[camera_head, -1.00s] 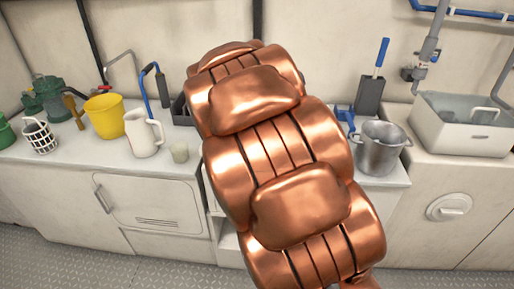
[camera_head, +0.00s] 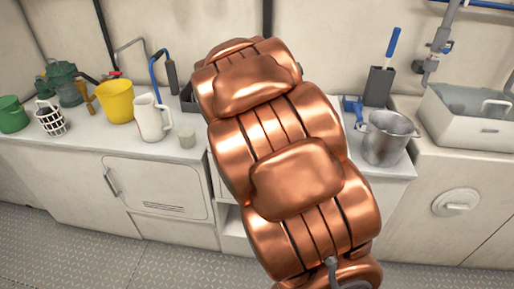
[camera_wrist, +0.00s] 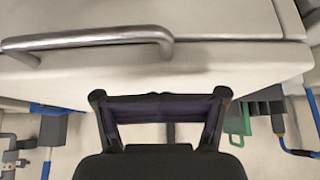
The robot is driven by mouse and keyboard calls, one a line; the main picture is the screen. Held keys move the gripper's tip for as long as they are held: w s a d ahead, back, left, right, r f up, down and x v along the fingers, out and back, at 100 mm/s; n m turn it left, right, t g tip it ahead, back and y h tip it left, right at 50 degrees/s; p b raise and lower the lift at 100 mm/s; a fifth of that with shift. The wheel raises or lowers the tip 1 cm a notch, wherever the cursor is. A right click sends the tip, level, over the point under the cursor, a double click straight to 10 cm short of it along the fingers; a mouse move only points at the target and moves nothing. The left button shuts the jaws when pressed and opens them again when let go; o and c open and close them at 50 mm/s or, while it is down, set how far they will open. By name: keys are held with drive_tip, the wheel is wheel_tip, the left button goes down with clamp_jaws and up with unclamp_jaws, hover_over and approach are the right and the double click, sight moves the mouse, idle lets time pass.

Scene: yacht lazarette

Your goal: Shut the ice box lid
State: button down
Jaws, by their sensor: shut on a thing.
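The ice box lid (camera_wrist: 235,70) is a pale panel with a rounded metal bar handle (camera_wrist: 100,45), filling the top of the wrist view. In the head view my copper-coloured arm covers the middle of the counter, and I cannot make out the lid or my gripper there. My gripper (camera_wrist: 160,100) is at the panel's lower edge in the wrist view, its dark fingers shut on that edge. The handle lies apart from the fingers, above and to the left. The exact contact and how far the lid stands open are hidden.
The floor (camera_head: 60,245) at front left is clear.

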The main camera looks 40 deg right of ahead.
wheel_tip(320, 180, up, 4)
drive_tip(key=shift+f+p, duration=0.15)
drive_tip(key=shift+p, duration=0.4)
drive_tip(key=s+a+r, duration=0.2)
drive_tip(key=s+a, duration=0.4)
drive_tip(key=s, duration=0.1)
drive_tip(key=shift+a+r, duration=0.25)
drive_tip(key=shift+a, duration=0.15)
drive_tip(key=s+a+f+n+g+y, duration=0.1)
drive_tip(key=s+a+n+g+y, duration=0.15)
drive_tip(key=s+a, duration=0.4)
drive_tip(key=s+a+n+g+y, duration=0.1)
drive_tip(key=s+a+n+g, duration=0.25)
drive_tip(key=s, duration=0.65)
drive_tip(key=s+a+f+n+g+y, duration=0.1)
drive_tip(key=s+a+n+g, duration=0.15)
drive_tip(key=s+a, duration=0.5)
wheel_tip(320, 180, up, 19)
drive_tip(key=d+t+p, duration=0.1)
drive_tip(key=t+p, duration=0.1)
drive_tip(key=p, duration=1.5)
drive_tip(key=shift+s+d+f, duration=0.15)
drive_tip(key=shift+s+d, duration=0.15)
drive_tip(key=shift+n, duration=0.25)
